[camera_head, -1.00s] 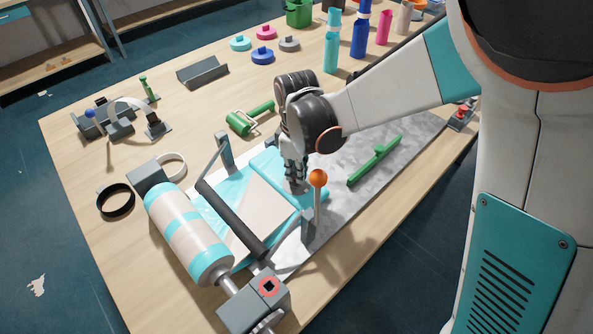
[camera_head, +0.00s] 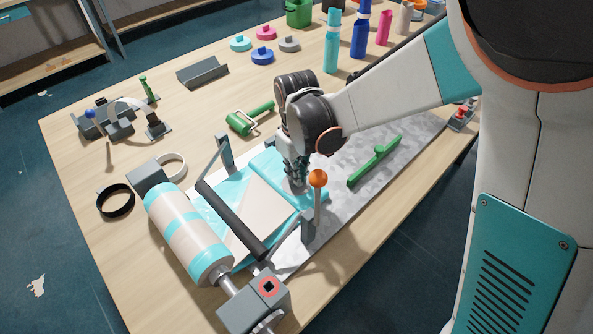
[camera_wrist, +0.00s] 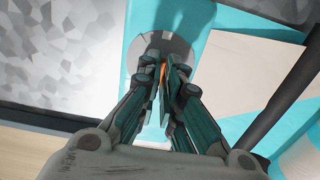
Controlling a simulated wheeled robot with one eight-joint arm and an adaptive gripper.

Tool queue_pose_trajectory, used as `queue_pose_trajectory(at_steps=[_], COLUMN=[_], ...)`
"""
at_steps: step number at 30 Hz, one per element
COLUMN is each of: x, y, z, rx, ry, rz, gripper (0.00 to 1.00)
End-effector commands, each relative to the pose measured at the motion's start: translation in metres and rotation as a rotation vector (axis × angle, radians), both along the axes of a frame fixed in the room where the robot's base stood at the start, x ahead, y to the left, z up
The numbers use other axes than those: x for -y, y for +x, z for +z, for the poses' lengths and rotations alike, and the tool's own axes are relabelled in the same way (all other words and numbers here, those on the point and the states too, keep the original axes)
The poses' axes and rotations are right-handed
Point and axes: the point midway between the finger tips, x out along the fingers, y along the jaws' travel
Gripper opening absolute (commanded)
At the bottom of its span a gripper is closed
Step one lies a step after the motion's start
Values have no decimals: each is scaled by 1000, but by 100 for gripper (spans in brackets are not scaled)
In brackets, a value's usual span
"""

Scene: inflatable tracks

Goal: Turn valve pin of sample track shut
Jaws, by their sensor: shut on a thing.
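The sample track (camera_head: 262,200) is a flat teal and cream sheet lying on the grey mat, partly under a black roller bar. In the wrist view, a round grey valve base (camera_wrist: 163,45) sits on the teal part of the track (camera_wrist: 223,15). My gripper (camera_head: 296,182) points down over it; in the wrist view my gripper (camera_wrist: 166,72) has its fingers closed together. A thin orange piece, the valve pin (camera_wrist: 163,75), shows between the fingertips. Most of the pin is hidden by the fingers, so its turn angle cannot be read.
An orange-knobbed lever (camera_head: 318,180) stands close beside my gripper. A teal and cream roll (camera_head: 188,235) lies at the front left. A green bar (camera_head: 375,160) lies on the grey mat (camera_head: 340,205) to the right. A green roller (camera_head: 248,118) lies behind.

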Motion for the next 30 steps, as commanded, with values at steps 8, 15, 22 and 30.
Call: queue_pose_trajectory(at_steps=[8,15,22,30], x=[1,1,0,1], y=[-3,-2,-1,-1], z=[-1,-1,2,37], rx=[-7,-4,-2,-3], ry=[-2,-2,-1,-2], rz=[0,0,0,0], gripper=[0,26,26,26])
